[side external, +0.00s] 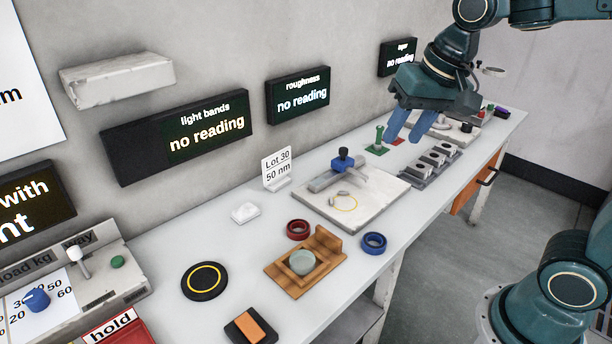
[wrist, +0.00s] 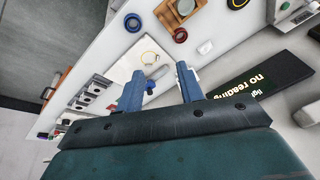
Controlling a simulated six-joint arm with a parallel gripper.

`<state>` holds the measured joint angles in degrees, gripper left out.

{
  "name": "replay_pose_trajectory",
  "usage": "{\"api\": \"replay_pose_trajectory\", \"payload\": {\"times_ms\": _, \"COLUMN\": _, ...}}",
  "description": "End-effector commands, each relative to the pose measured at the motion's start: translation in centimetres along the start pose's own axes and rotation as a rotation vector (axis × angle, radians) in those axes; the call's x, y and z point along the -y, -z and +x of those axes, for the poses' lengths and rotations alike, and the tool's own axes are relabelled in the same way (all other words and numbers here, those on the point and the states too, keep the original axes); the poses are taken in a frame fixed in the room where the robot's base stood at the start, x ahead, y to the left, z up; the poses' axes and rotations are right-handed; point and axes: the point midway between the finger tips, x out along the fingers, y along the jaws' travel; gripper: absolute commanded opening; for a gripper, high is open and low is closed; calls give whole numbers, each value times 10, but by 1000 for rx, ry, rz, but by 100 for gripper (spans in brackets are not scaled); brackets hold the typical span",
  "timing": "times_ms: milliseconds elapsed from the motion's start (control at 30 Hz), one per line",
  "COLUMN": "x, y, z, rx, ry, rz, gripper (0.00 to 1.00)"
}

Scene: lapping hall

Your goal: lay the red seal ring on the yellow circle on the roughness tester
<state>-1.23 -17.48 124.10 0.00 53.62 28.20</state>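The red seal ring (side external: 298,229) lies flat on the bench beside a wooden holder; the wrist view also shows it (wrist: 180,35). My gripper (side external: 405,138) is raised over the bench beyond the tester, well away from the ring. Its blue fingers are apart and empty in the wrist view (wrist: 158,80).
A blue ring (side external: 373,242) lies near the bench's front edge. The wooden holder (side external: 327,241) carries a grey-green disc (side external: 303,262). A black disc with a yellow ring (side external: 204,281) is further left. A green post (side external: 378,140) and a grey slotted block (side external: 431,164) are near my gripper.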

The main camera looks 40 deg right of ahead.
Motion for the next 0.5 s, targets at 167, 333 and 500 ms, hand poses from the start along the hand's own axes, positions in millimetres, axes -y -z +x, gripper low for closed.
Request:
{"api": "replay_pose_trajectory", "payload": {"times_ms": 167, "x": 19, "y": 30, "z": 20, "rx": 44, "ry": -25, "rz": 142, "gripper": 37}}
{"api": "replay_pose_trajectory", "payload": {"times_ms": 333, "x": 36, "y": 56, "z": 43, "rx": 77, "ry": -52, "rz": 279, "gripper": 37}}
{"api": "replay_pose_trajectory", "payload": {"times_ms": 500, "x": 52, "y": 80, "z": 72, "rx": 107, "ry": -85, "rz": 416, "gripper": 37}}
